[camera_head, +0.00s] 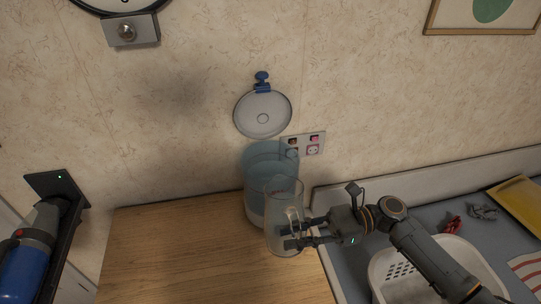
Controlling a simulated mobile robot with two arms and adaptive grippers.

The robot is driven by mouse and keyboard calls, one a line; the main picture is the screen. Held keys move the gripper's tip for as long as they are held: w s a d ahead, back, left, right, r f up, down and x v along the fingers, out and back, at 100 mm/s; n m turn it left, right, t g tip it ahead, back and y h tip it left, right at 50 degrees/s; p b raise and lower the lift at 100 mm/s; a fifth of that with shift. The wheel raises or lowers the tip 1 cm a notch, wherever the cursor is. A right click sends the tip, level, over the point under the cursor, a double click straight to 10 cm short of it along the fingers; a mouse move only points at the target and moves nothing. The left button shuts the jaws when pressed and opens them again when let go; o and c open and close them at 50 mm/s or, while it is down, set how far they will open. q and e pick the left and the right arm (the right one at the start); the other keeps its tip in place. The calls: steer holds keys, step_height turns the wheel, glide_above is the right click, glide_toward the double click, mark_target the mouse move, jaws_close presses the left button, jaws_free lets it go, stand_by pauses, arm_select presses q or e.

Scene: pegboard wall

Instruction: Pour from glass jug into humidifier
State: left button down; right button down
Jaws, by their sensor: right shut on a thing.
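The clear glass jug (284,243) is near upright at the counter's right edge, overlapping the front of the humidifier in this view. My right gripper (289,237) comes in from the right and is shut on the jug at its handle side. I cannot tell whether the jug touches the counter, and I cannot make out its contents. The humidifier (259,174) has a see-through blue tank on a pale base and stands by the wall behind the jug. Its lower right part is seen through or hidden by the jug. My left gripper is not in view.
A round translucent lid (262,119) hangs from a blue wall hook above the humidifier, beside a socket panel (313,149). A white basket (385,262) sits on the lower right surface. A blue-and-grey device (28,262) is at left. The wooden counter (180,250) is clear left of the jug.

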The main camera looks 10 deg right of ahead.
mark_target(296, 225)
steer(key=shift+r, duration=0.3)
steer(key=shift+w+r+m+p, duration=0.1)
steer(key=shift+r+m+p, duration=0.3)
steer(key=shift+p, duration=0.75)
steer(key=shift+r, duration=0.15)
steer(key=shift+r+m+p, duration=0.3)
steer(key=shift+r+p, duration=0.15)
steer(key=shift+p, duration=0.65)
steer(key=shift+w, duration=0.1)
steer(key=shift+r+m+p, duration=0.4)
steer(key=shift+r+p, duration=0.15)
steer(key=shift+p, duration=0.55)
steer(key=shift+w, duration=0.1)
